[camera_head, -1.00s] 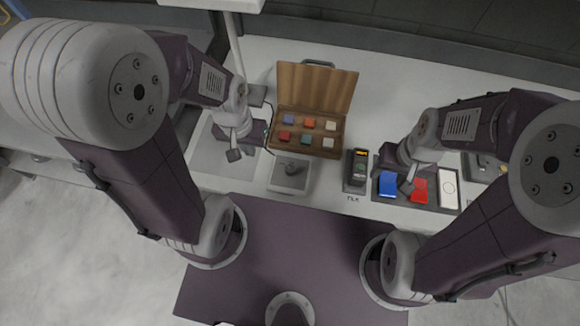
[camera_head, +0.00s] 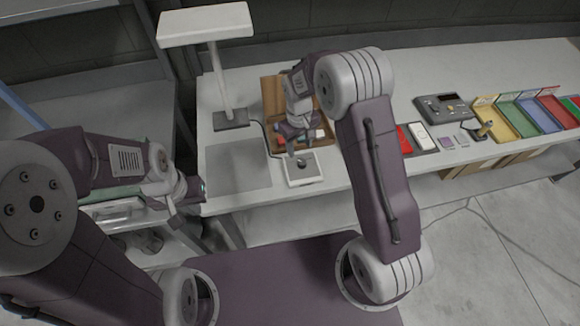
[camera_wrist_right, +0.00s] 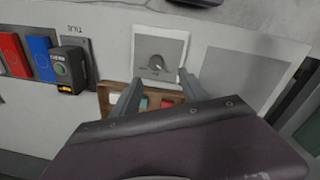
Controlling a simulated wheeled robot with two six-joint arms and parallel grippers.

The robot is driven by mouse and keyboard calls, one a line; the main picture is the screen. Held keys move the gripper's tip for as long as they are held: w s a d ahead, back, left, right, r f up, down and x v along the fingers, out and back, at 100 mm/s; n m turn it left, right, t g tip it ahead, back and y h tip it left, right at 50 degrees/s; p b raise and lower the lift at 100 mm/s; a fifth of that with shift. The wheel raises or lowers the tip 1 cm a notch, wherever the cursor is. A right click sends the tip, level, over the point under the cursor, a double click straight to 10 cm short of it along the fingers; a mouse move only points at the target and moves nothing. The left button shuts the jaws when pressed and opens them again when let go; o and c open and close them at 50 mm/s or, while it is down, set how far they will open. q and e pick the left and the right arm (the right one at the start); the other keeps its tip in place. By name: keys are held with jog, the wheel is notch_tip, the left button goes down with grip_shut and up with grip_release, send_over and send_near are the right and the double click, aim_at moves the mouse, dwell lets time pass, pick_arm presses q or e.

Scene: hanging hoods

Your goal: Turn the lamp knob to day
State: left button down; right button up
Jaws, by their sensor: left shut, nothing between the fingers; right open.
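The lamp knob (camera_head: 300,163) is a dark dial on a small light control box (camera_head: 304,181) near the table's front edge. In the right wrist view the knob (camera_wrist_right: 156,66) sits on a grey panel; its labels are too small to read. The lamp (camera_head: 206,24) has a white head on a pole, and a cord runs from its base towards the box. My right gripper (camera_head: 298,156) is open above the box; its two fingers (camera_wrist_right: 158,92) point towards the knob without visible contact. My left gripper (camera_head: 202,188) is shut and empty, off to the left.
A wooden case (camera_head: 273,93) stands just behind the box, partly hidden by my right arm. A grey mat (camera_head: 237,166) lies to the left. A red block (camera_head: 403,139), a white block, a dark device (camera_head: 443,107) and coloured trays (camera_head: 530,112) stand to the right.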

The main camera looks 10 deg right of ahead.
aim_at(302, 162)
jog(key=shift+w+d+f, duration=0.45)
jog(key=shift+d+f, duration=0.2)
jog(key=shift+d, duration=0.2)
jog(key=f, duration=0.2)
jog(key=f+p, duration=0.1)
jog(key=a+f, duration=0.1)
jog(key=f, duration=0.1)
jog(key=shift+s+f+p, duration=0.3)
jog(key=shift+s+f, duration=0.05)
jog(key=shift+w+d+f, duration=0.15)
jog(key=shift+d+f, duration=0.05)
jog(key=shift+f, duration=0.35)
jog(key=shift+w+d+f, duration=0.1)
jog(key=shift+d+f, duration=0.05)
jog(key=shift+f, duration=0.4)
jog(key=shift+w+d+f, duration=0.1)
jog(key=shift+f, duration=0.1)
jog(key=shift+a+r, duration=0.1)
jog(key=shift+a, duration=0.1)
jog(key=c, duration=0.8)
pick_arm(q)
jog(key=shift+w+d+r, duration=0.15)
jog(key=shift+d+r, duration=0.15)
jog(key=shift+r, duration=0.2)
jog(key=shift+w+d+r, duration=0.15)
jog(key=shift+d+r, duration=0.15)
jog(key=shift+r, duration=0.15)
pick_arm(e)
jog(key=shift+d, duration=0.1)
grip_shut()
